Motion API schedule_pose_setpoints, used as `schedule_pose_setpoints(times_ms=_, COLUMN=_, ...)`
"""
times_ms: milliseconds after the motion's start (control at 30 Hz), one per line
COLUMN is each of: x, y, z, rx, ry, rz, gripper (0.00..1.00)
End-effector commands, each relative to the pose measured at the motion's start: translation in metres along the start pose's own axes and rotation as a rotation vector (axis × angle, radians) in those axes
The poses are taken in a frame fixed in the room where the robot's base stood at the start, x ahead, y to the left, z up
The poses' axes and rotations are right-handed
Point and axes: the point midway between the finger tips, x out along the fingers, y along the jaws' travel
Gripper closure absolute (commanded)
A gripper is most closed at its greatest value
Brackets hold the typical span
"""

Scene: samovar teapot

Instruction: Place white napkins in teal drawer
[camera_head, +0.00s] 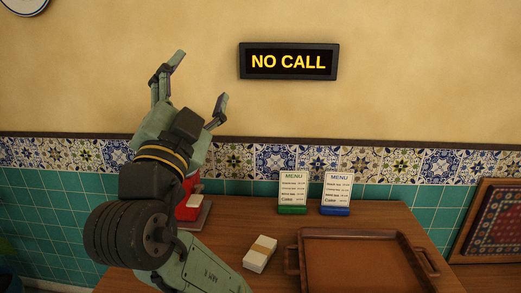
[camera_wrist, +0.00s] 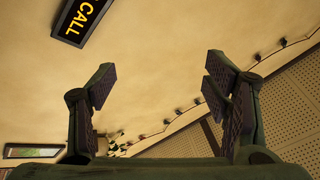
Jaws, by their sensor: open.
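A small banded stack of white napkins (camera_head: 260,254) lies on the wooden table, left of the brown tray, in the head view. No teal drawer shows in either view. My gripper (camera_head: 203,78) is raised above the left part of the table, with its fingers pointing up and spread apart. It is open and empty, well above the napkins.
A brown tray (camera_head: 313,236) stands right of the napkins. Two menu stands, green-based (camera_head: 292,192) and blue-based (camera_head: 336,193), stand at the table's back. A red object (camera_head: 187,205) is partly hidden behind my arm. A "NO CALL" sign (camera_head: 288,62) hangs on the wall.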

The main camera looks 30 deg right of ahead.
Motion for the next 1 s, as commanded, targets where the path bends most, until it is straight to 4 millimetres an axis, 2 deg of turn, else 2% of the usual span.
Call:
schedule_pose_setpoints(times_ms=33, x=0.0, y=0.036, z=0.037, rx=-0.121, ry=-0.067, rz=0.082, gripper=0.3)
schedule_pose_setpoints(times_ms=133, x=-0.015, y=0.107, z=0.1, rx=-0.328, ry=-0.21, rz=0.236, gripper=0.3)
schedule_pose_setpoints(times_ms=200, x=-0.034, y=0.161, z=0.137, rx=-0.454, ry=-0.317, rz=0.347, gripper=0.3)
schedule_pose_setpoints(times_ms=300, x=-0.072, y=0.229, z=0.177, rx=-0.597, ry=-0.464, rz=0.488, gripper=0.3)
schedule_pose_setpoints(times_ms=400, x=-0.11, y=0.277, z=0.201, rx=-0.692, ry=-0.586, rz=0.595, gripper=0.3)
schedule_pose_setpoints(times_ms=500, x=-0.138, y=0.305, z=0.215, rx=-0.747, ry=-0.669, rz=0.66, gripper=0.3)
schedule_pose_setpoints(times_ms=633, x=-0.154, y=0.32, z=0.223, rx=-0.777, ry=-0.716, rz=0.694, gripper=0.3)
schedule_pose_setpoints(times_ms=1000, x=-0.137, y=0.354, z=0.239, rx=-0.784, ry=-0.715, rz=0.695, gripper=0.3)
